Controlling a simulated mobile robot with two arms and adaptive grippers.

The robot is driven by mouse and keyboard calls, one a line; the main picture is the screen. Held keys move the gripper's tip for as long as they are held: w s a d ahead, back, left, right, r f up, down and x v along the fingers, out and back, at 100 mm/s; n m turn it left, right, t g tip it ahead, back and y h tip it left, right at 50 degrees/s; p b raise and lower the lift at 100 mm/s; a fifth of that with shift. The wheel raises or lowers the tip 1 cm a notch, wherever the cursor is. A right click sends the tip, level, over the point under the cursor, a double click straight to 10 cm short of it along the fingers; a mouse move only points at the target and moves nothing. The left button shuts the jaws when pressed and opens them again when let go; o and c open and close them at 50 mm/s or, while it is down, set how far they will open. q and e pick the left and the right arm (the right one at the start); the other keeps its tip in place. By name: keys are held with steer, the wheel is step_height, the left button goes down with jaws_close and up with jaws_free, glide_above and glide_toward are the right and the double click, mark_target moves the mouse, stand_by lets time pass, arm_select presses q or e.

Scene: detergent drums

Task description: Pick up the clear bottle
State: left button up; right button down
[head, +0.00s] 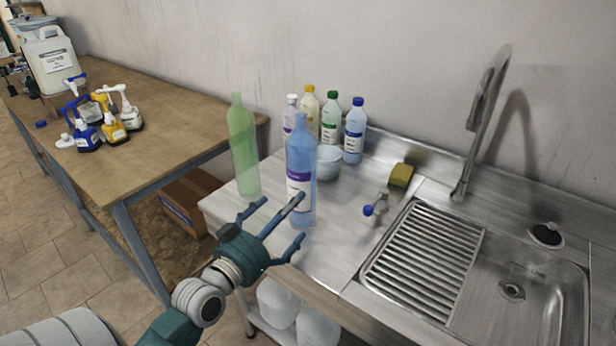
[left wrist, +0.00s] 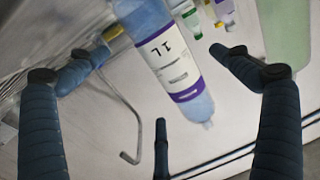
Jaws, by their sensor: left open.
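A tall see-through blue bottle (head: 301,155) with a white and purple label stands upright on the steel counter. A see-through green bottle (head: 242,150) without a visible label stands to its left, near the counter's end. No colourless bottle shows on the counter. My left gripper (head: 283,216) is open and empty, in front of the blue bottle's lower part, with its fingers spread. In the left wrist view the blue bottle (left wrist: 168,55) appears upside down between the spread fingers (left wrist: 158,85); contact cannot be told. The green bottle (left wrist: 287,35) shows at the right. My right gripper is out of view.
A wooden table (head: 130,165) with spray bottles stands left.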

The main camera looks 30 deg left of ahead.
mark_target(307, 191)
arm_select(q)
steer(key=w+p, duration=0.2)
steer(key=w, duration=0.7)
steer(key=shift+r, duration=0.1)
steer(key=c, duration=1.2)
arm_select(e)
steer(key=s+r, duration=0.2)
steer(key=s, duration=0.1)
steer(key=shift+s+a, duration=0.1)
